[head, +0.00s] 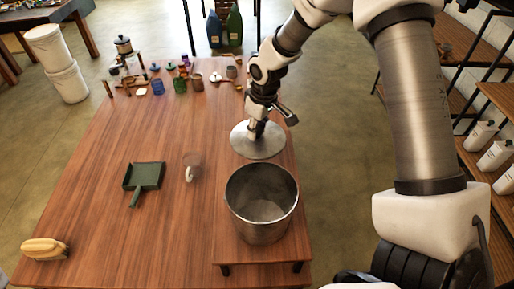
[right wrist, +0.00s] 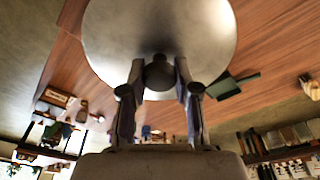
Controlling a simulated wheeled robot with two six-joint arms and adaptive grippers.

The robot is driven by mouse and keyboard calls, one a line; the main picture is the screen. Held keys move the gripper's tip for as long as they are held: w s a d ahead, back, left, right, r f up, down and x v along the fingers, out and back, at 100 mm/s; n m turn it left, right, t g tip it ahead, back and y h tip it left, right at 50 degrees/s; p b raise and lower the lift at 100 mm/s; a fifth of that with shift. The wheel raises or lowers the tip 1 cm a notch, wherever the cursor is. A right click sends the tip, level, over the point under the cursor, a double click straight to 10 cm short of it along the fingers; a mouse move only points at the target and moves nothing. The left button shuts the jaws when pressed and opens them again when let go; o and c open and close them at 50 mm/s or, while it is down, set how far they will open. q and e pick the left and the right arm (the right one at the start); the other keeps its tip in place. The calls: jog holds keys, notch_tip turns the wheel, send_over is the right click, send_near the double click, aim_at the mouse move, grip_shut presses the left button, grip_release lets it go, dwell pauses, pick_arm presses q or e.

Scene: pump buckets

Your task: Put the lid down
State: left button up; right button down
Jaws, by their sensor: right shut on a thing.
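A round grey metal lid (head: 258,148) is in the head view, just behind the open metal bucket (head: 262,222). My right gripper (head: 257,130) is over the lid and shut on the knob at its centre. The right wrist view shows the lid (right wrist: 160,25) large and the two fingers of the gripper (right wrist: 158,80) on either side of its dark knob. I cannot tell whether the lid touches the surface below. The bucket stands upright and looks empty, on a low wooden stand (head: 290,246) at the right of the table. My left gripper is not in view.
A yellow-topped brush (head: 45,248) lies at the front left. Several small cups and jars stand at the far end. The table's middle is mostly clear.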

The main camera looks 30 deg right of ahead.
aim_at(256, 144)
jog(key=f, duration=0.2)
jog(key=f+p, duration=0.1)
jog(key=f, duration=0.1)
jog(key=w+f, duration=0.1)
jog(key=f, duration=0.1)
jog(key=shift+f, duration=0.4)
jog(key=shift+s+r, duration=0.1)
jog(key=shift+s, duration=0.15)
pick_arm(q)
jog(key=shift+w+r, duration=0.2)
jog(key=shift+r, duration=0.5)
pick_arm(e)
jog(key=c, duration=0.8)
grip_release()
jog(key=shift+w+f, duration=0.15)
jog(key=shift+f, duration=0.1)
jog(key=shift+c, duration=0.2)
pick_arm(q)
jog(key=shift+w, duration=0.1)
pick_arm(e)
jog(key=shift+r, duration=0.1)
